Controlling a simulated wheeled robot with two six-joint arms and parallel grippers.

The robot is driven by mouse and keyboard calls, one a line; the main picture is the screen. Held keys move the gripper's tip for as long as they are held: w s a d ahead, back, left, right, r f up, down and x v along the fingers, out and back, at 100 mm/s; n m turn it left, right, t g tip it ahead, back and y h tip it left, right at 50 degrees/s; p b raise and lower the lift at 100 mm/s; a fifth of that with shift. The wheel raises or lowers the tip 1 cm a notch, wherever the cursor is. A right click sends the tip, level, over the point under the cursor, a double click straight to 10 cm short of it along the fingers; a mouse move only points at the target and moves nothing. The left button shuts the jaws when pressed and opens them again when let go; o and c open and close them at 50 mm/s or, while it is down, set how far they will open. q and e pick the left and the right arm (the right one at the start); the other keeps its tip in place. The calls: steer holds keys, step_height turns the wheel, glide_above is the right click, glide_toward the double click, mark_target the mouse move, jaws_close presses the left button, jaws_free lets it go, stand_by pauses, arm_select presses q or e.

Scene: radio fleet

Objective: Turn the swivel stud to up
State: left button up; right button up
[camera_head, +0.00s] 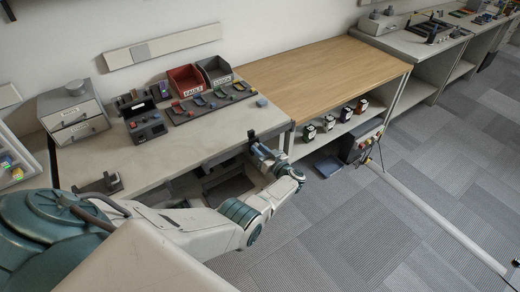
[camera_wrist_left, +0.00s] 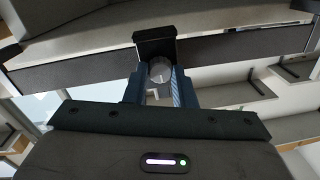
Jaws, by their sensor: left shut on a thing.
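The swivel stud shows in the left wrist view as a grey round knob (camera_wrist_left: 160,72) in front of a black bracket (camera_wrist_left: 155,42) at the bench edge. In the head view the dark bracket (camera_head: 252,136) stands at the front right corner of the grey bench. My left gripper (camera_head: 258,150) reaches it from the front. Its blue fingers, also in the left wrist view (camera_wrist_left: 160,82), are shut on the stud, one on each side. Which way the stud points I cannot tell. My right gripper is not in view.
The grey bench (camera_head: 190,148) carries a red bin (camera_head: 186,80), a dark bin (camera_head: 215,72), a mat with several small radios and a dark device (camera_head: 146,125). A similar dark fitting (camera_head: 113,182) sits at the front left edge. The wooden bench (camera_head: 320,68) on the right is bare.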

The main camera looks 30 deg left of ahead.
arm_select(q)
steer(key=shift+f, duration=0.1)
stand_by(0.4)
steer(key=o, duration=1)
steer(key=v, duration=1.1)
steer(key=shift+b, duration=0.3)
